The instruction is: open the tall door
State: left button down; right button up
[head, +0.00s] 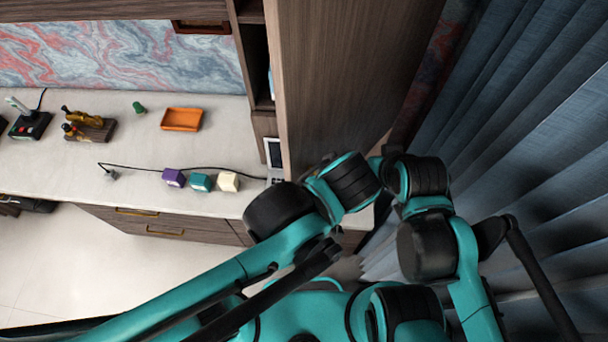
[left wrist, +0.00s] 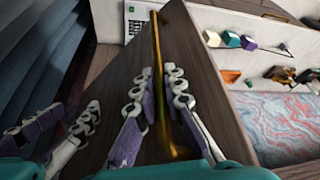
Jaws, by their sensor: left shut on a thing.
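The tall door is a dark brown wood-grained panel (head: 345,80) at the upper middle of the head view. It also fills the middle of the left wrist view (left wrist: 195,65). A long gold bar handle (left wrist: 157,60) runs along its face. My left gripper (left wrist: 155,95) is shut on the handle, with a finger on each side of the bar. My right gripper (left wrist: 65,125) shows at the left of the left wrist view, beside the door; whether its jaws are open is unclear. Both grippers are hidden behind my arms in the head view.
A pale counter (head: 60,165) at the left holds purple, teal and cream blocks, an orange tray (head: 182,119), a joystick (head: 30,122) and a white keypad device (head: 274,158) close to the door. Blue curtains (head: 540,130) hang close at the right.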

pick_arm(q)
jog(key=shift+s+d, duration=0.85)
jog(key=shift+d, duration=0.2)
jog(key=shift+w+a, duration=0.1)
jog(key=shift+a, duration=0.05)
jog(key=c, duration=1.6)
grip_release()
jog(key=v, duration=1.2)
jog(key=shift+s, duration=0.25)
